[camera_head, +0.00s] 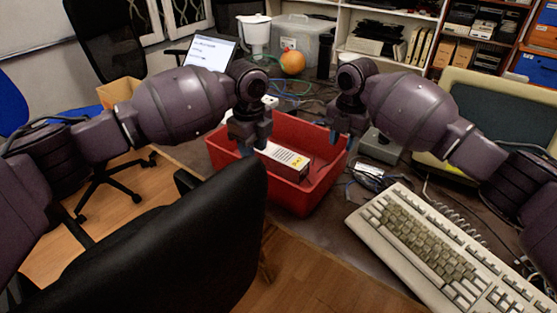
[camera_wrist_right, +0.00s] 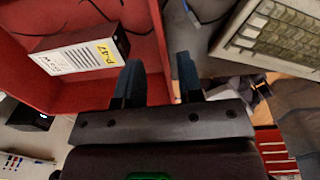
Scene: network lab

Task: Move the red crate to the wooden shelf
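The red crate (camera_head: 311,199) stands on the dark desk in the middle of the head view, with a white box with a yellow label (camera_head: 285,161) inside it. The crate's inside also shows in the right wrist view (camera_wrist_right: 82,97). My left gripper (camera_head: 250,148) is over the crate's left side, its fingers seeming apart; its contact with the rim is unclear. My right gripper (camera_head: 343,137) is at the right wall. In the right wrist view its fingers (camera_wrist_right: 158,80) are apart, one on each side of that wall. The wooden shelf cannot be picked out surely.
A beige keyboard (camera_head: 430,240) lies right of the crate. A black chair back (camera_head: 165,245) stands close at the front left. Cables, an orange ball (camera_head: 292,62) and a white container (camera_head: 254,35) are behind the crate. Loaded shelves (camera_head: 480,30) stand at the back right.

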